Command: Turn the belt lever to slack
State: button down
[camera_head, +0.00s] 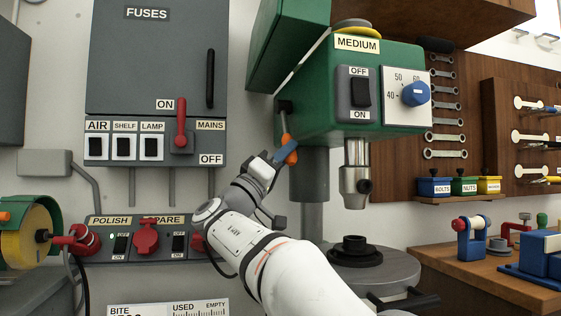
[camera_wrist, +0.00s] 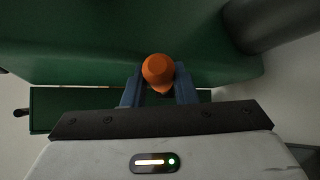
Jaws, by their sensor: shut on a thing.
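The belt lever (camera_head: 287,139) is an orange handle on a dark pivot (camera_head: 284,106) at the left side of the green drill press head. It hangs down, its lower end tilted slightly right. My gripper (camera_head: 284,154) has its blue fingers shut on the lever's lower end. In the wrist view, the lever's orange rounded end (camera_wrist: 158,70) sits between the two blue fingers of my gripper (camera_wrist: 158,86). The fingers hide part of the handle. No slack or tight label is readable beside the lever.
The drill press head (camera_head: 320,100) has a MEDIUM label, a switch and a blue knob (camera_head: 415,94). Its column (camera_head: 314,190) stands just right of my gripper. A fuse box (camera_head: 150,60) and a socket panel (camera_head: 125,258) are on the left wall. A workbench (camera_head: 500,260) stands right.

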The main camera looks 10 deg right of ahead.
jog(key=shift+w+f, duration=0.1)
dwell(0.3)
jog(key=c, duration=1.4)
grip_release()
jog(key=shift+w, duration=0.1)
jog(key=shift+o, duration=1.2)
jog(key=v, duration=0.8)
